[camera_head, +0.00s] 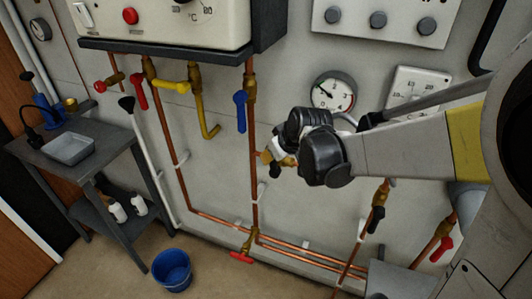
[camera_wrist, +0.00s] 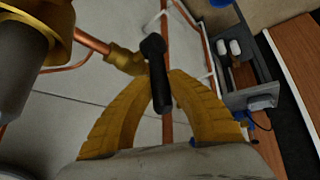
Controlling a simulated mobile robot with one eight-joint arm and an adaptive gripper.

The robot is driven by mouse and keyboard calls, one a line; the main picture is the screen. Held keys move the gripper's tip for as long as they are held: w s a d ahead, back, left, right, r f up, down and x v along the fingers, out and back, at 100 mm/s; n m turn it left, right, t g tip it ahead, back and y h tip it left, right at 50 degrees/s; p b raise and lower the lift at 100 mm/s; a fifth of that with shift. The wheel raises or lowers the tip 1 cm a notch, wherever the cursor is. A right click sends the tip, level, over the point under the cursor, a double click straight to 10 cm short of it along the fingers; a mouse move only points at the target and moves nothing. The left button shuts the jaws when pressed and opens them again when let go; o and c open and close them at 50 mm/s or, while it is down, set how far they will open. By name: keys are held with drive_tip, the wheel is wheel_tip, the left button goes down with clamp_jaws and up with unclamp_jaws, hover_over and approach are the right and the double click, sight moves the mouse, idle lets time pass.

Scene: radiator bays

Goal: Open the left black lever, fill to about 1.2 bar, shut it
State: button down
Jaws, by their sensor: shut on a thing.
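The black lever (camera_wrist: 156,72) sits on a brass valve (camera_wrist: 124,60) at the end of a copper pipe in the wrist view. My gripper (camera_wrist: 170,78) has its yellow fingers closed around this lever. In the head view my gripper (camera_head: 268,156) is in front of the wall beside a vertical copper pipe, and its own body mostly hides the lever. A second black lever (camera_head: 376,219) hangs lower right on another copper pipe. The round pressure gauge (camera_head: 333,94) is on the wall above my gripper. Its needle is too small to read surely.
A blue lever (camera_head: 241,111), a yellow lever (camera_head: 171,85) and a red lever (camera_head: 140,91) hang below the boiler (camera_head: 165,25). Another red lever (camera_head: 441,249) is at lower right. A grey side table (camera_head: 95,143) stands left, a blue bucket (camera_head: 172,270) on the floor.

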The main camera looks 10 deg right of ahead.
drive_tip(key=shift+s+d+t+y+b, duration=0.35)
drive_tip(key=shift+d+t+y+b, duration=0.15)
drive_tip(key=shift+t+y, duration=0.2)
drive_tip(key=shift+m, duration=0.3)
drive_tip(key=c, duration=1.3)
unclamp_jaws()
drive_tip(key=shift+o, duration=0.2)
drive_tip(key=v, duration=1.2)
drive_tip(key=shift+d, duration=0.15)
